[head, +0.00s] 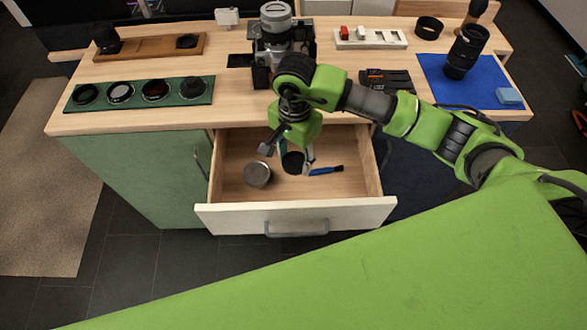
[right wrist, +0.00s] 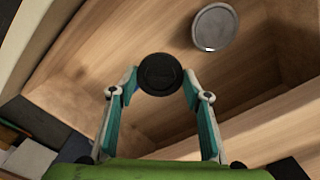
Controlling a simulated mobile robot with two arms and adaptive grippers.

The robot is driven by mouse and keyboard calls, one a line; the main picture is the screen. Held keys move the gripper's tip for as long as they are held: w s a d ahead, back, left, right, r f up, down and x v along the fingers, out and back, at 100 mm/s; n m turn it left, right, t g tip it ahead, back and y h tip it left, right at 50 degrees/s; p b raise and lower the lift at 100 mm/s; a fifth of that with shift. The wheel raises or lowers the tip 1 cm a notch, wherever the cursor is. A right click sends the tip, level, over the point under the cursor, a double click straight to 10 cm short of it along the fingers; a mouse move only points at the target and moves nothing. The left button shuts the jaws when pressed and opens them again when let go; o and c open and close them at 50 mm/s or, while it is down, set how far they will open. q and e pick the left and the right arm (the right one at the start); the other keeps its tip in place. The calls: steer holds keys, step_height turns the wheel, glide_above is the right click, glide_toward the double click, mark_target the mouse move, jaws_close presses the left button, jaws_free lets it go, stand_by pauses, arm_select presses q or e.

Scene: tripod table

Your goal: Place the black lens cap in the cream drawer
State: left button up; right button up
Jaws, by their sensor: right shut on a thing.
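The cream drawer (head: 352,216) is pulled open below the tabletop, with a bare wood interior. My right gripper (head: 290,157) points down into the drawer opening. It is shut on the black lens cap (head: 293,163). In the right wrist view the round black lens cap (right wrist: 160,74) sits between the tips of the two fingers, over the wooden drawer interior. I cannot tell whether the cap touches the drawer floor. My left gripper is not in view.
In the drawer lie a round grey tin (head: 258,174), left of the cap, and a blue brush (head: 326,170), right of it. On the table are a camera (head: 278,35), a green mat (head: 140,93) with several round filters and a blue cloth (head: 478,85) with a lens.

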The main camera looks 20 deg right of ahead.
mark_target(294, 162)
step_height(294, 162, down, 3)
steer(key=shift+r, duration=0.1)
steer(key=shift+a+f, duration=0.1)
steer(key=shift+f, duration=0.6)
step_height(294, 162, down, 3)
steer(key=shift+f+p, duration=0.1)
steer(key=shift+p, duration=0.3)
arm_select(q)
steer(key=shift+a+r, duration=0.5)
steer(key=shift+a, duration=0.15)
arm_select(e)
steer(key=shift+f, duration=0.2)
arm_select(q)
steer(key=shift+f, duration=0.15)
arm_select(e)
steer(key=o, duration=1.2)
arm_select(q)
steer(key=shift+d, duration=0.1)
